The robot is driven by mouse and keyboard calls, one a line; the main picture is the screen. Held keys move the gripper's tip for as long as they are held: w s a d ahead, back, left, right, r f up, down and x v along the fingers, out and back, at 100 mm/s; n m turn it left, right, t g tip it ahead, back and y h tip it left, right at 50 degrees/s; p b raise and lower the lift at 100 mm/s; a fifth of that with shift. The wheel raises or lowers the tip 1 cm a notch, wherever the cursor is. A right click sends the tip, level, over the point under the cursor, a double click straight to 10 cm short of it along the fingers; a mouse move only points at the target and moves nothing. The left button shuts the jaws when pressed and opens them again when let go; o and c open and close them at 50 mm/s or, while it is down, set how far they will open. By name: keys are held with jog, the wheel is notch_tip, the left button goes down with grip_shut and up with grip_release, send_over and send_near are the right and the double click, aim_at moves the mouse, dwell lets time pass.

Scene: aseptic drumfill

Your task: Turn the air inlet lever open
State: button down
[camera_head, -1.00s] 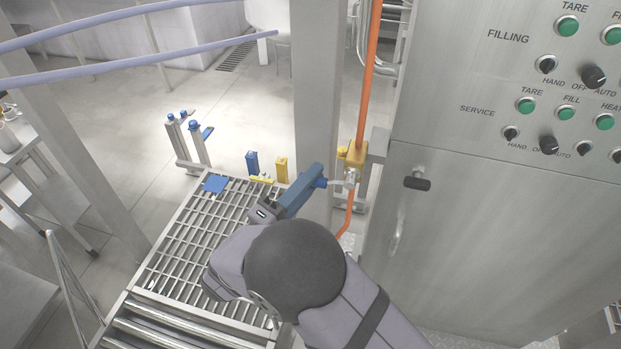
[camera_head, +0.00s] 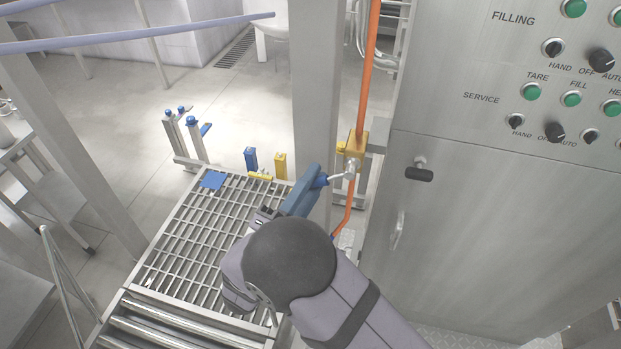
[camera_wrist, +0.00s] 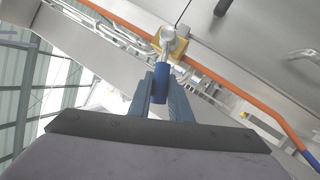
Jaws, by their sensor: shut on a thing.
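The air inlet lever (camera_head: 339,176) is a short silver rod with a blue grip (camera_wrist: 161,76). It joins a silver pivot on the yellow valve body (camera_head: 355,145), which sits on the orange pipe (camera_head: 368,70). In the head view the lever slants down to the left from the pivot. My gripper (camera_head: 314,185) is shut on the blue grip. In the wrist view its two blue fingers stand on either side of the grip, and the yellow valve body (camera_wrist: 178,48) shows just beyond. My wrist hides part of the gripper in the head view.
A steel cabinet (camera_head: 480,240) with a black handle and control knobs stands close on the right. A steel post (camera_head: 316,90) rises behind the gripper. A grated conveyor platform (camera_head: 200,240) lies at lower left, with blue and yellow blocks at its far end.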

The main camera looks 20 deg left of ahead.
jog(key=d+f+n+t+y+b, duration=0.1)
jog(key=d+f+n+y+b, duration=0.1)
jog(key=n, duration=0.7)
jog(key=d+f+n+y+b, duration=0.2)
jog(key=d+n+y+b, duration=0.2)
jog(key=n+y+b, duration=0.2)
jog(key=shift+f+n+t+y, duration=0.35)
jog(key=shift+n+y, duration=0.45)
jog(key=shift+n, duration=0.6)
jog(key=shift+r, duration=0.1)
jog(key=c, duration=1.6)
grip_release()
jog(key=shift+c, duration=0.2)
